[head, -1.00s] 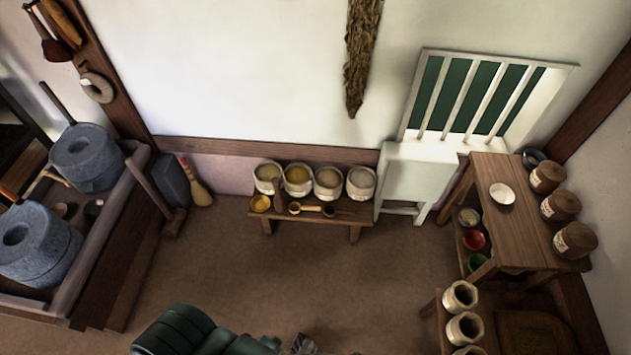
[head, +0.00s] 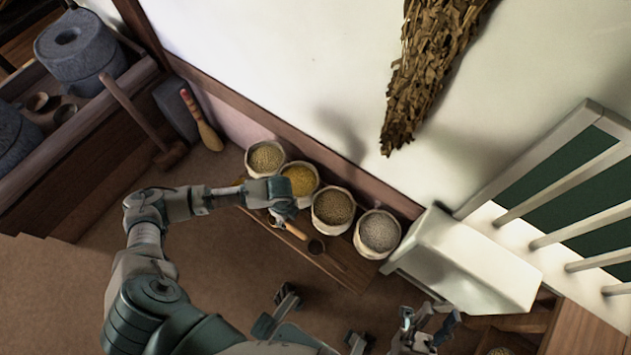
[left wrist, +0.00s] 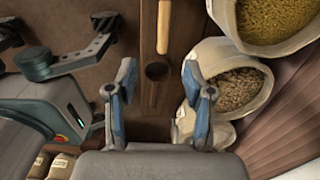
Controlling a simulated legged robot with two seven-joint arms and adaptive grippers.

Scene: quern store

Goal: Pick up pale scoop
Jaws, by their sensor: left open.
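The pale scoop lies on a low wooden bench in front of grain sacks. Its light handle (head: 295,231) shows in the head view, and my left gripper hides its bowl. In the left wrist view the handle (left wrist: 163,25) runs along the bench from the top edge, and its bowl is out of frame. My left gripper (head: 283,213) is open above the bench. Between its fingers (left wrist: 162,97) in the wrist view lies a dark scoop's round bowl (left wrist: 157,69), below the pale handle. My right gripper (head: 427,328) is low in the head view, its jaw opening unclear.
Several open sacks, one of them with grey grain (head: 379,232), stand along the bench's wall side (head: 345,268). A white box-like piece (head: 465,262) stands to the right. A hanging dried bundle (head: 430,70) is on the wall. The brown floor (head: 60,285) at lower left is clear.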

